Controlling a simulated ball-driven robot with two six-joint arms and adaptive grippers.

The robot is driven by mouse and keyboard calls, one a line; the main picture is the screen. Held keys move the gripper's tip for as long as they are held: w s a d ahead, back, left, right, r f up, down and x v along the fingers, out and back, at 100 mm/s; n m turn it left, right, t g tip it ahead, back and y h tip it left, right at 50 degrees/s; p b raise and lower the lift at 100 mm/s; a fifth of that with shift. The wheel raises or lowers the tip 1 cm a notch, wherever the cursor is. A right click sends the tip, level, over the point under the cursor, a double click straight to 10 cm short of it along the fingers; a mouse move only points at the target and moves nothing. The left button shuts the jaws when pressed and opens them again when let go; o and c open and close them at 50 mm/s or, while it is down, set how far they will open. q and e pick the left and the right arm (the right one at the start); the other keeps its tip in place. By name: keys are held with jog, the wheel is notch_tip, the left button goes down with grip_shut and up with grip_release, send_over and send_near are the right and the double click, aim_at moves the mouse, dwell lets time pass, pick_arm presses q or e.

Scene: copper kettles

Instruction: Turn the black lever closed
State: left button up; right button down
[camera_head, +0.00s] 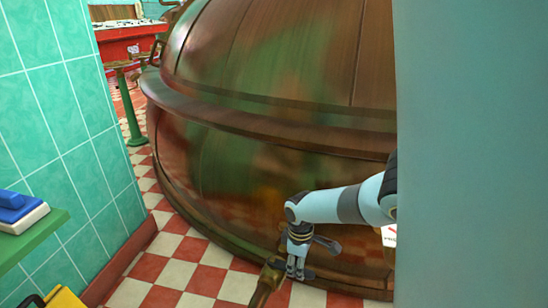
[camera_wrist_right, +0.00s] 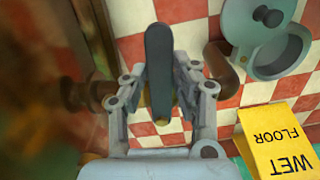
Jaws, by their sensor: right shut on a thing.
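The black lever (camera_wrist_right: 158,50) stands between the two fingers of my right gripper (camera_wrist_right: 160,80) in the right wrist view; the gripper is shut on it. In the head view my right gripper (camera_head: 298,268) points down beside the copper pipe (camera_head: 266,284) low in front of the big kettle. The lever is hard to make out there because the fingers cover it. In the wrist view a blurred brown fitting (camera_wrist_right: 80,95) lies left of the gripper. My left gripper is not in view.
The big copper kettle (camera_head: 270,130) fills the middle. A green tiled wall (camera_head: 60,110) stands left, with a green shelf (camera_head: 30,240) holding a blue-topped item (camera_head: 20,205). A yellow wet-floor sign (camera_wrist_right: 275,140) and a round grey lidded port (camera_wrist_right: 272,50) are right in the wrist view.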

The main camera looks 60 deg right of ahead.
jog(key=c, duration=1)
grip_release()
jog(key=shift+s+d+f, duration=0.1)
jog(key=shift+d+f, duration=0.05)
jog(key=shift+d, duration=0.1)
jog(key=shift+c, duration=0.2)
jog(key=shift+r, duration=0.2)
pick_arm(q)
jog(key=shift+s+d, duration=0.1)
pick_arm(e)
notch_tip(320, 180, up, 12)
jog(key=shift+f, duration=0.15)
